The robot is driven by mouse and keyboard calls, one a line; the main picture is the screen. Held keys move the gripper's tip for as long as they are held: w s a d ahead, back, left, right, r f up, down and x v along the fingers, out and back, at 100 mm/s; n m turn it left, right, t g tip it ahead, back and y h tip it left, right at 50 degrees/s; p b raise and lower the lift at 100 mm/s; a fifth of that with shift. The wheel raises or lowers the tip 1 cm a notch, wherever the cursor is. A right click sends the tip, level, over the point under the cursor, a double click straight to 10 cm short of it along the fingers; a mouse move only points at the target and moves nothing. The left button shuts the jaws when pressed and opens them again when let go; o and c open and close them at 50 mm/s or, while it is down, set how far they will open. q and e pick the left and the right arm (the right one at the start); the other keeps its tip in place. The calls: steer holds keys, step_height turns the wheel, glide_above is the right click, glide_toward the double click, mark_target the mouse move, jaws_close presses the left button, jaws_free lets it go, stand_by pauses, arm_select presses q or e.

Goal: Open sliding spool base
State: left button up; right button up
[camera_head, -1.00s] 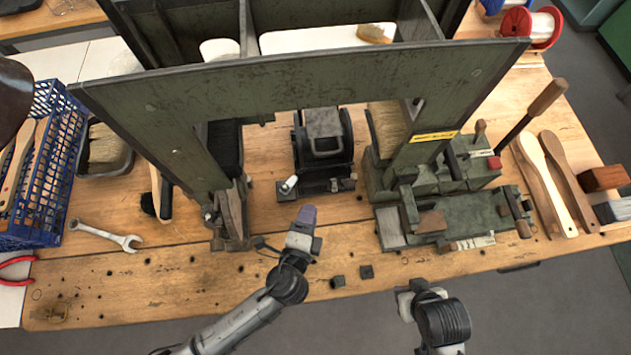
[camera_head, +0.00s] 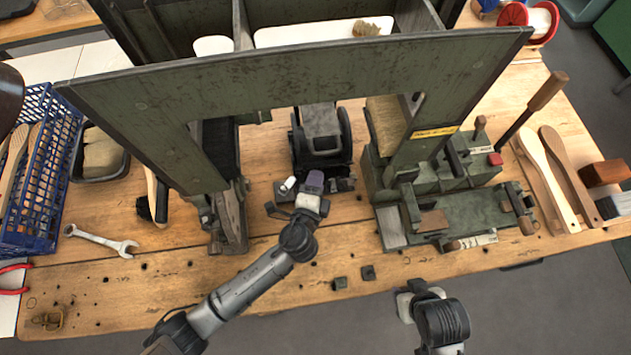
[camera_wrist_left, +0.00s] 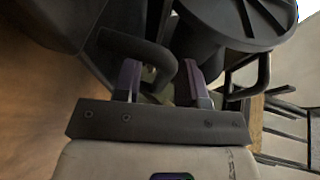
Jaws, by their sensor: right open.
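The spool base (camera_head: 322,150), a dark unit with a round drum and a top handle, sits on the bench under the green frame. Its low front part (camera_head: 345,184) faces me. My left gripper (camera_head: 314,181) is at that front part. In the left wrist view its purple fingers (camera_wrist_left: 158,82) are apart, with a curved dark handle (camera_wrist_left: 150,50) reaching between them. I cannot tell whether they touch it. The drum (camera_wrist_left: 235,20) shows beyond. My right gripper (camera_head: 404,303) is open and empty, off the bench's front edge.
The green frame (camera_head: 290,75) spans above the spool base, with posts on both sides. A green fixture (camera_head: 450,208) stands to the right. A wrench (camera_head: 100,240) and blue basket (camera_head: 40,190) are left.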

arm_select(q)
jaws_close()
arm_select(e)
steer(key=shift+d, duration=0.15)
arm_select(q)
steer(key=shift+s, duration=0.1)
